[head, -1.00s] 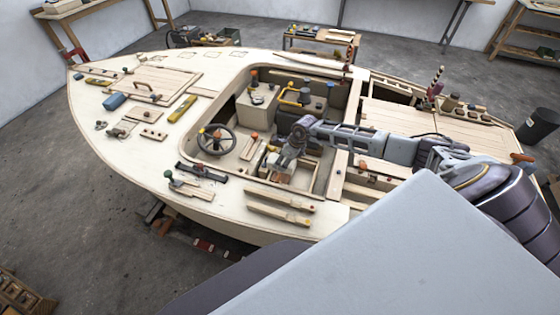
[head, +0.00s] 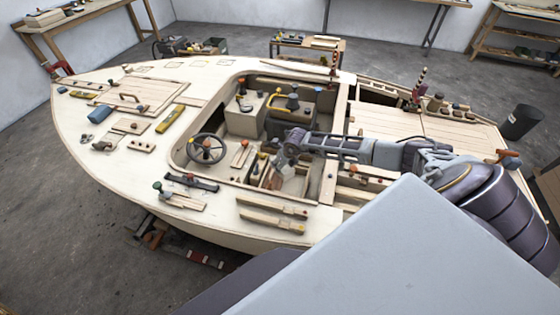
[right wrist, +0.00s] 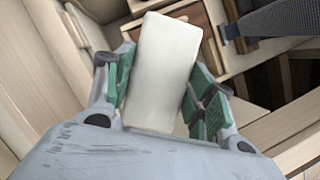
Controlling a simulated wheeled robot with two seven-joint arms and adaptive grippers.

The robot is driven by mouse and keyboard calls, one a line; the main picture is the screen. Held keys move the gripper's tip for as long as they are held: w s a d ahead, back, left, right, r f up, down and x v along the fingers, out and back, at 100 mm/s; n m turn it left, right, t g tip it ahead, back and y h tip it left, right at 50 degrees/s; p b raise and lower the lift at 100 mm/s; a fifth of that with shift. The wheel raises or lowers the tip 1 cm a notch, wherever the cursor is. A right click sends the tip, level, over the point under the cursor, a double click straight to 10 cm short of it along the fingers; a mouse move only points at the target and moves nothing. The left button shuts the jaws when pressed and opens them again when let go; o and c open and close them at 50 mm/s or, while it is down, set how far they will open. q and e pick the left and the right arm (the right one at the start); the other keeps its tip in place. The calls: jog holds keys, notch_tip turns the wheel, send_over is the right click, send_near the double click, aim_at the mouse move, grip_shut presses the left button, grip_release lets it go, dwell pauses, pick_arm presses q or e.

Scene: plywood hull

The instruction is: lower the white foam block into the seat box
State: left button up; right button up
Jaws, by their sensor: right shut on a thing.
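The white foam block (right wrist: 165,72) fills the middle of the right wrist view, a pale, plain slab with rounded corners. My right gripper (right wrist: 160,88) is shut on it, with green-padded fingers along its two sides. In the head view my right gripper (head: 284,166) hangs over the near part of the cockpit, above a small open wooden box (head: 268,178) that looks like the seat box. The arm hides part of this box, and I cannot tell whether the block is inside its rim. My left gripper is not in view.
A steering wheel (head: 206,148) stands left of the gripper. A console (head: 244,114) with knobs and a yellow handle (head: 275,104) are beyond it. Wooden strips (head: 272,213) and a dark-handled tool (head: 192,183) lie on the near deck. Cockpit walls surround the gripper.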

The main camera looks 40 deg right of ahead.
jog(key=d+f+m+g+h, duration=0.1)
jog(key=d+f+m+h, duration=0.2)
jog(key=d+m, duration=0.5)
jog(key=shift+w+f+m+g+h+b, duration=0.3)
jog(key=shift+f+m+b, duration=0.1)
jog(key=shift+m, duration=0.6)
jog(key=shift+f, duration=0.2)
